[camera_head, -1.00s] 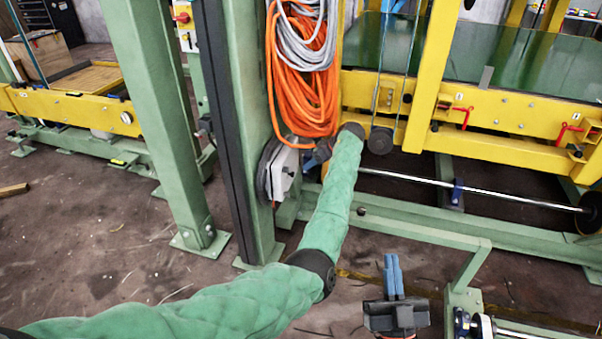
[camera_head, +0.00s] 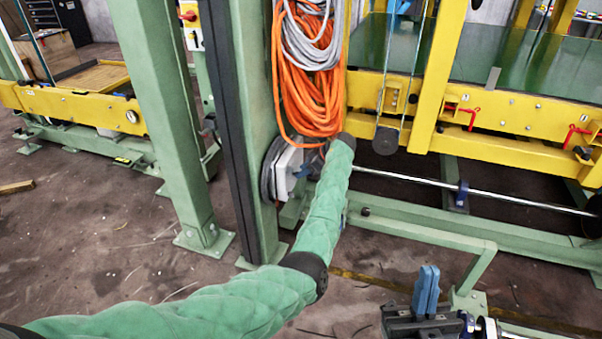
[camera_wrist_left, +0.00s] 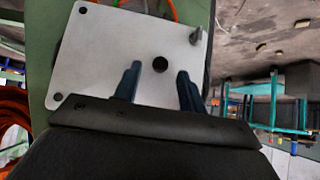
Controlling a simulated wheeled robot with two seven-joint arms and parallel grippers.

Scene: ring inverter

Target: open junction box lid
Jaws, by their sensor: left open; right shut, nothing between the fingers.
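The junction box (camera_head: 287,170) is a pale grey box on the side of the green post, below the hanging cables in the head view. Its flat lid (camera_wrist_left: 110,55) fills the upper middle of the left wrist view, with corner screws, a dark round hole and a small grey knob (camera_wrist_left: 196,35) near its upper right corner. My left gripper (camera_wrist_left: 158,82) is open, its two blue fingers in front of the lid on either side of the hole. I cannot tell whether they touch it. My right gripper (camera_head: 426,290) is shut and empty at the bottom right of the head view.
Orange cable coils (camera_head: 305,85) hang on the green post (camera_head: 250,120) just above the box. A yellow frame (camera_head: 500,115) and a metal rod (camera_head: 420,183) stand to the right. Open floor (camera_head: 90,240) lies at the left.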

